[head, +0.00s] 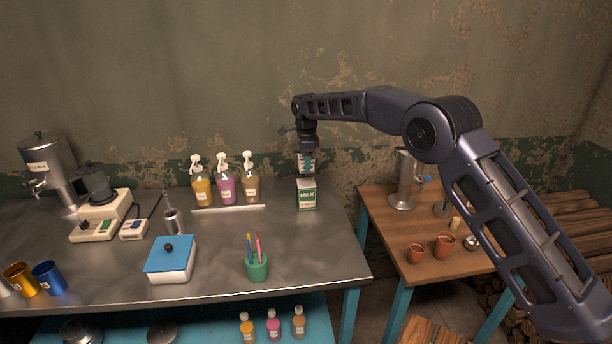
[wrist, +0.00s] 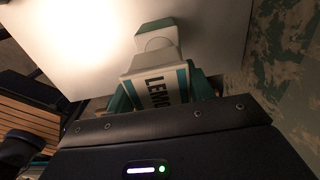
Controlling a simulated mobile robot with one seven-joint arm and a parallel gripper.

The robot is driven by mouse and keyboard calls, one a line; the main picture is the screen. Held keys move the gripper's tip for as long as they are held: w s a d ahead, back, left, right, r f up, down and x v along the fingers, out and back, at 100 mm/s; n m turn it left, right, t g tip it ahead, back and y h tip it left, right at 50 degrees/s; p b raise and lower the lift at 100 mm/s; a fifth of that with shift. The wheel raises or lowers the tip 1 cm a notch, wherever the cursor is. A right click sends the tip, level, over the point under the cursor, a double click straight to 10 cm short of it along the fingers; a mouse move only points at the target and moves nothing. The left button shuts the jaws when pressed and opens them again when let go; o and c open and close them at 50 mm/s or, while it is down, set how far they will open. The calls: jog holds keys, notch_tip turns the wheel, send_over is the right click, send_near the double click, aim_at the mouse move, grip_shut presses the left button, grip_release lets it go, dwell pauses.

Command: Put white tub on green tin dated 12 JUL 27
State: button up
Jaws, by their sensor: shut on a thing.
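My gripper (head: 307,148) is at the back right of the metal table, pointing down and shut on a white tub with teal on it (head: 306,162). In the wrist view the tub (wrist: 157,68) shows dark letters reading "LEMO", with the rest cut off.
Three pump bottles (head: 227,187) stand left of the tin. A green pen cup (head: 257,267) and a blue-lidded box (head: 170,260) are nearer the front. A wooden table (head: 376,207) with a metal pitcher (head: 403,184) is to the right, across a gap. The metal table is clear in front of the tin.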

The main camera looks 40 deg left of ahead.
aim_at(306, 182)
jog(key=shift+f, duration=2.65)
jog(key=shift+f, duration=0.1)
jog(key=o, duration=1)
notch_tip(306, 182, up, 12)
jog(key=shift+r, duration=0.1)
